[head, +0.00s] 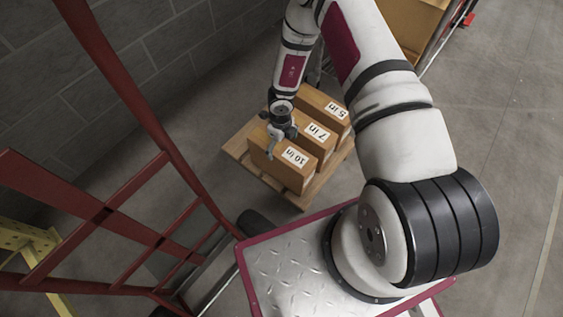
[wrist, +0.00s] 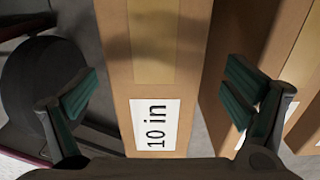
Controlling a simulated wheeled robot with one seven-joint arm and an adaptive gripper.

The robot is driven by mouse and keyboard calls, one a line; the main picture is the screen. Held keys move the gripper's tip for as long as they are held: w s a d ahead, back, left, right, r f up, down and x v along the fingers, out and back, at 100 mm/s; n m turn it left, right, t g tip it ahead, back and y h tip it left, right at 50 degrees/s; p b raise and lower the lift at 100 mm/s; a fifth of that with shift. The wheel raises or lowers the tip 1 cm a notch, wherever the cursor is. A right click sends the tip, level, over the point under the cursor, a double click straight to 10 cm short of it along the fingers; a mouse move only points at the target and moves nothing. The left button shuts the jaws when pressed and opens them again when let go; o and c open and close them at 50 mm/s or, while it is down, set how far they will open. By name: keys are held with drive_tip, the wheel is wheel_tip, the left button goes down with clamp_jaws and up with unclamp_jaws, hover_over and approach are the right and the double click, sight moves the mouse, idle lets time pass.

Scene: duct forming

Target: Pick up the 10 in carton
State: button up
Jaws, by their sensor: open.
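The 10 in carton (head: 277,165) is a brown box with a white label, the nearest in a row on a wooden pallet (head: 236,154). My gripper (head: 273,146) is over this carton in the head view. In the wrist view the 10 in carton (wrist: 155,75) runs between the two green-padded fingers of my open gripper (wrist: 158,98), with tape on its upper part and its label low. One finger is on each side, and gaps show between pads and carton. Nothing is held.
The 7 in carton (head: 318,135) and 5 in carton (head: 325,102) stand close behind on the pallet. The 7 in carton also shows right of the fingers (wrist: 240,50). A red metal frame (head: 130,75) stands left, near a grey block wall (head: 150,45). Floor at right is clear.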

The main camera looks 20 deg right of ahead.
drive_tip(key=shift+s+f+b, duration=0.2)
drive_tip(key=shift+f+b, duration=0.65)
drive_tip(key=shift+f, duration=0.45)
drive_tip(key=shift+s+f+b, duration=0.2)
drive_tip(key=shift+f+b, duration=0.6)
drive_tip(key=shift+f, duration=0.5)
drive_tip(key=shift+r, duration=0.1)
drive_tip(key=c, duration=2)
drive_tip(key=shift+c, duration=0.2)
